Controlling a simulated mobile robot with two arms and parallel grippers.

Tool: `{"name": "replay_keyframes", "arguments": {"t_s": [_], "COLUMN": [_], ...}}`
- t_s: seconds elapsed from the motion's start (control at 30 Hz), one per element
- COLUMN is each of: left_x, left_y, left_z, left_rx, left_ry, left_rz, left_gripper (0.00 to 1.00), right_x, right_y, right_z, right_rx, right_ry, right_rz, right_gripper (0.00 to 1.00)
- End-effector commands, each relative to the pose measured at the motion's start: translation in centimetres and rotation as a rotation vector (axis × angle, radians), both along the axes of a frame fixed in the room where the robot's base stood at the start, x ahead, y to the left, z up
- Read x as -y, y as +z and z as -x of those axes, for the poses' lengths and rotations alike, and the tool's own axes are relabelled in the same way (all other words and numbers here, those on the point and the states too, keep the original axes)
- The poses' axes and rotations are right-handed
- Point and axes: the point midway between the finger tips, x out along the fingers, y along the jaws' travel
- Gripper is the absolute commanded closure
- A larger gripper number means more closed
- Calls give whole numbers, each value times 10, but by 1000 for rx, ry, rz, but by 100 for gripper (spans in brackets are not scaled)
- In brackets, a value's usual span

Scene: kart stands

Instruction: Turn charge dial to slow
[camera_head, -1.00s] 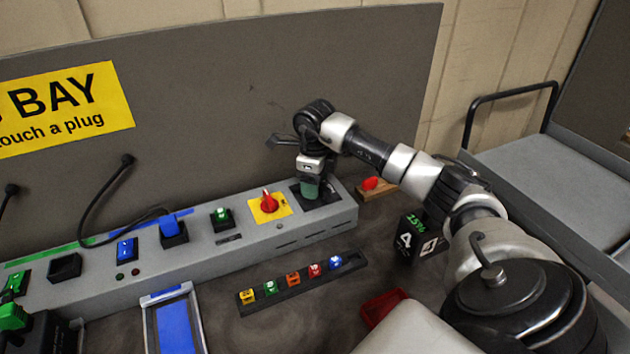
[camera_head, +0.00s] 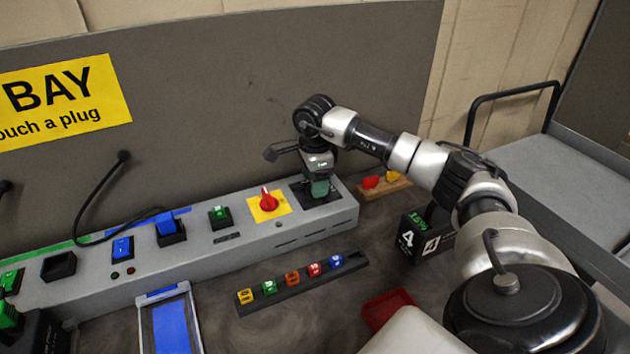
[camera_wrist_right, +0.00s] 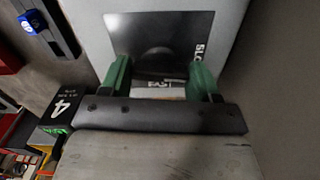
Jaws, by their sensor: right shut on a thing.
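The charge dial (camera_wrist_right: 158,61) is a dark round knob on a black plate at the right end of the grey console (camera_head: 110,285). In the head view the right gripper (camera_head: 320,188) points down at the black plate (camera_head: 302,192) and hides the dial. The dial's exact pointing is too dark to read.
A red knob on a yellow plate (camera_head: 268,205) sits just left of the dial. A strip of coloured cubes (camera_head: 300,283) and a red tray (camera_head: 388,308) lie in front. A black number 4 box (camera_head: 408,240) and a wooden block with knobs (camera_head: 385,187) stand to the right.

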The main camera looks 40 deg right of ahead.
Motion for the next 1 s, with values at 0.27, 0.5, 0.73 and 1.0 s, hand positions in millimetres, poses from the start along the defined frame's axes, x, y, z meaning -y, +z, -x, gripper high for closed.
{"name": "replay_keyframes", "arguments": {"t_s": [0.27,0.5,0.73,1.0], "left_x": [0,0,0,0], "left_y": [-3,-3,-3,-3], "left_z": [0,0,0,0], "left_rx": [0,0,0,0], "left_ry": [0,0,0,0], "left_rz": [0,0,0,0], "left_gripper": [100,100,100,100], "right_x": [0,0,0,0], "right_y": [1,2,2,1], "right_z": [-1,-1,-1,-1], "right_rx": [4,4,5,4], "right_ry": [109,139,142,141], "right_rz": [-1,0,-1,-1], "right_gripper": [62,62,62,13]}}
